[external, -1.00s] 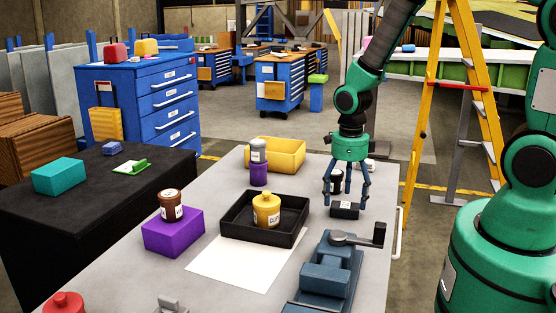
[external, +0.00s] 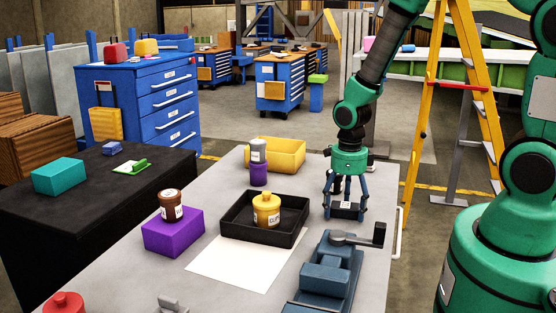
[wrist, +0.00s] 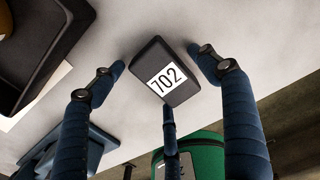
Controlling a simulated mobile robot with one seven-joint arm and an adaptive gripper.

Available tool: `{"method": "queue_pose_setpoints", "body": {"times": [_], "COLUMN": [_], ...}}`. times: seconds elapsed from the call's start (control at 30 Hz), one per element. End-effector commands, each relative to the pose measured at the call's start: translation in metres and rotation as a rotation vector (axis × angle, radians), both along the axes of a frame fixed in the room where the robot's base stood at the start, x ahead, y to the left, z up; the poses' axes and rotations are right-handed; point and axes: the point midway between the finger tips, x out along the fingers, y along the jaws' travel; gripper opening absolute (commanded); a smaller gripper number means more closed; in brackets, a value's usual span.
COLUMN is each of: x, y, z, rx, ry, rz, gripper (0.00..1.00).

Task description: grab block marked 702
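The dark block marked 702 (external: 345,211) lies on the grey table near its right edge. In the wrist view the block (wrist: 160,52) shows its white label with "702" facing up, turned at an angle. My gripper (external: 346,214) points straight down over it, with its blue fingers low around the block. In the wrist view my gripper (wrist: 158,73) is open, with one finger to the left, one to the right and one below the block. Narrow gaps show beside the left and right fingers. Whether the lower finger touches the block is unclear.
A black tray (external: 232,232) with a yellow jar (external: 267,208) stands left of the block. A blue vise (external: 325,277) is in front, its handle reaching right. A yellow bin (external: 283,155) and a grey-topped can on a purple base (external: 258,173) stand behind.

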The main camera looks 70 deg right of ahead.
Motion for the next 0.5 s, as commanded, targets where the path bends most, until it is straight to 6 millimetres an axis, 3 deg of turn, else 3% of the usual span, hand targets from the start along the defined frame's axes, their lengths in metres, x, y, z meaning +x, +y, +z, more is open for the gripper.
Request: {"method": "queue_pose_setpoints", "body": {"times": [0.03,0.3,0.5], "x": [0.0000,0.0000,0.0005], "y": [0.0000,0.0000,-0.0003], "z": [0.0000,0.0000,0.0005], "rx": [0.000,0.000,-0.001], "ry": [0.000,0.000,-0.001], "rz": [0.000,0.000,0.000], "gripper": [0.60,0.08,0.08]}}
